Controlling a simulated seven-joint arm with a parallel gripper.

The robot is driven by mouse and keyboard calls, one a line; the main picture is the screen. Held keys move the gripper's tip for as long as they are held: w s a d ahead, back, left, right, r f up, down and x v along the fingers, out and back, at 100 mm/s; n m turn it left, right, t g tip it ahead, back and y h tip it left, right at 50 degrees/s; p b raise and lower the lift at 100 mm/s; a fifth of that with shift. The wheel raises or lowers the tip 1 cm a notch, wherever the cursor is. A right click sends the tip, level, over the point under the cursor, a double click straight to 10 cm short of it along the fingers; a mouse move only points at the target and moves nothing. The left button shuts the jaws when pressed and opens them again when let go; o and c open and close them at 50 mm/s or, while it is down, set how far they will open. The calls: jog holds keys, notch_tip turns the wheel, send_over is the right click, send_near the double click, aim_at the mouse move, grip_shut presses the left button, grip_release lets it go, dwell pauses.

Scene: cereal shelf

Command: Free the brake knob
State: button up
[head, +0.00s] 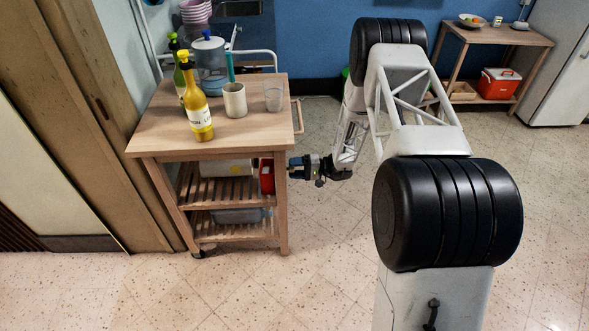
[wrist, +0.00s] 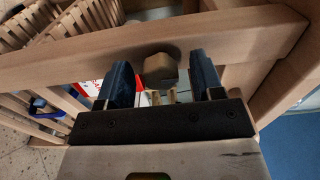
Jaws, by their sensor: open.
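The brake knob (wrist: 160,70) is a small pale wooden block on the side rail of the wooden cart (wrist: 215,30). In the wrist view it lies between the two dark blue fingers of my gripper (wrist: 163,78), with a gap on either side. The fingers are open and hold nothing; how deep they reach past the knob I cannot tell. In the head view my gripper (head: 297,165) is at the right side of the cart (head: 150,142), below its top. The knob is hidden there.
On the cart top stand a yellow bottle (head: 196,105), a green bottle, a beige mug (head: 235,100), a glass (head: 273,97) and a water jug (head: 209,62). A red box (head: 267,177) sits on the upper shelf. The floor to the right is clear.

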jog(key=d, duration=0.7)
jog(key=shift+d, duration=0.35)
dwell(0.5)
jog(key=s+a+r+g+h, duration=0.1)
jog(key=s+r+h, duration=0.2)
jog(key=s+r, duration=0.55)
jog(key=s+r+n+g+h, duration=0.1)
jog(key=s+r+h, duration=0.2)
jog(key=r, duration=1)
jog(key=s+a+r+g+h, duration=0.1)
jog(key=s+r+g+h, duration=0.15)
jog(key=s+r, duration=0.55)
jog(key=s+d+r+t+h, duration=0.2)
jog(key=s+r, duration=0.3)
jog(key=s, duration=0.4)
jog(key=s+d+r+m+t+h, duration=0.1)
jog(key=s+r+h, duration=0.3)
jog(key=s, duration=0.6)
jog(key=s+d+r+t+h, duration=0.3)
jog(key=s+r, duration=0.4)
jog(key=s, duration=0.3)
jog(key=shift+d+r+t+h, duration=0.15)
jog(key=shift+d+t+h, duration=0.2)
jog(key=shift+d+t, duration=0.15)
